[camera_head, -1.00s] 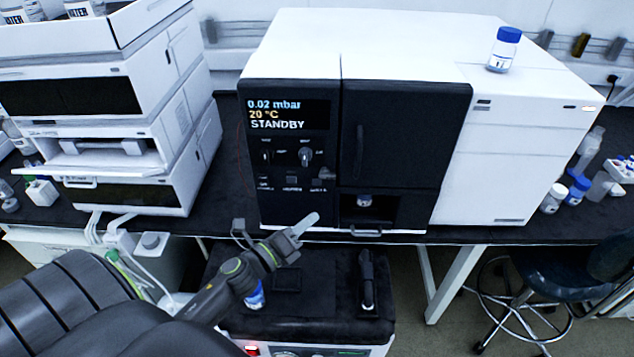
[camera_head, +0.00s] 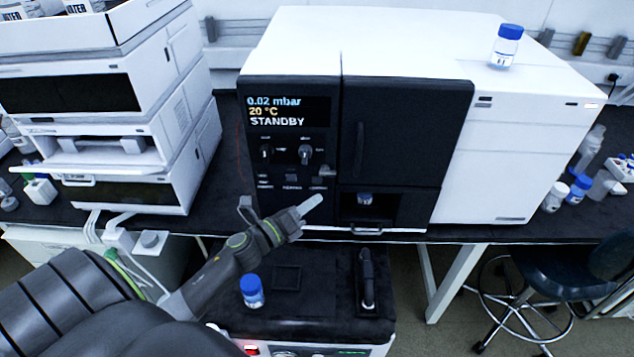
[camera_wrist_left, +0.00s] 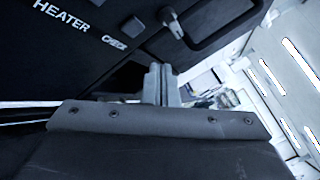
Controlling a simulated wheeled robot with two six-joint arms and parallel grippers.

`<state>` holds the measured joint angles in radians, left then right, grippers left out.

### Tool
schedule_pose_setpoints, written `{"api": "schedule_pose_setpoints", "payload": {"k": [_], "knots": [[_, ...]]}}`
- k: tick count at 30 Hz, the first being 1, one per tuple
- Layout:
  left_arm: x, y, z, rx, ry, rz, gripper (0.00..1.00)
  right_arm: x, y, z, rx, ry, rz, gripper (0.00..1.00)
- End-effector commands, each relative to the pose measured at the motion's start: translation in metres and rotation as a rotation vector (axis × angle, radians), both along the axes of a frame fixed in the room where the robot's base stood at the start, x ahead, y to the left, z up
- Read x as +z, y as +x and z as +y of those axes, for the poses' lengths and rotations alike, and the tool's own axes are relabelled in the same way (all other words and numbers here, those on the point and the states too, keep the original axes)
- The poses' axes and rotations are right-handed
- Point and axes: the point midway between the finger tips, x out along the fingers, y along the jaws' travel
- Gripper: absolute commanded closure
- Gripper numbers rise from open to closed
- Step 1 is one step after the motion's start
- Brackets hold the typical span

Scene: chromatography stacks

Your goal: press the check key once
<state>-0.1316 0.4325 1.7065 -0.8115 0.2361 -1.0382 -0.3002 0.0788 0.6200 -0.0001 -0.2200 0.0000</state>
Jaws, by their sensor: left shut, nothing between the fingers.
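The check key (camera_head: 325,171) is a small dark key at the lower right of the instrument's black control panel (camera_head: 251,146), just above its label. In the left wrist view the key (camera_wrist_left: 132,27) is a dark block above the word CHECK. My left gripper (camera_head: 312,205) is shut and empty, below the key and its label, pointing up and right. Its closed fingertips (camera_wrist_left: 161,84) show below and right of the key in the wrist view. They look apart from the key. The display (camera_head: 288,111) reads 0.02 mbar, 20 °C, STANDBY. My right gripper is out of view.
Two knobs (camera_head: 305,154) sit above the keys. Right of the panel are a dark door (camera_head: 410,130) and an open bay with a blue-capped vial (camera_head: 365,198). A blue-capped bottle (camera_head: 252,291) stands on the cart below. A white instrument stack (camera_head: 100,130) is at left.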

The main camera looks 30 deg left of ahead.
Motion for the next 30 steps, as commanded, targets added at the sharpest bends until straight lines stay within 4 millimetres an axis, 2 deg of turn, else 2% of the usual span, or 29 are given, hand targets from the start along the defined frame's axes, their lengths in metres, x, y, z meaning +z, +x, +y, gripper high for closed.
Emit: {"api": "schedule_pose_setpoints", "payload": {"k": [3, 10, 30], "knots": [[-0.001, 0.013, 0.008, 0.000, 0.000, 0.000, 1.00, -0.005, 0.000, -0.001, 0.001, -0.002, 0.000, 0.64], [0.000, 0.027, 0.017, 0.000, 0.000, 0.000, 1.00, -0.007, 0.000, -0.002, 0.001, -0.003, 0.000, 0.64], [0.000, 0.029, 0.018, 0.001, -0.001, 0.001, 1.00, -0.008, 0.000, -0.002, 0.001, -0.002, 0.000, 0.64]]}}
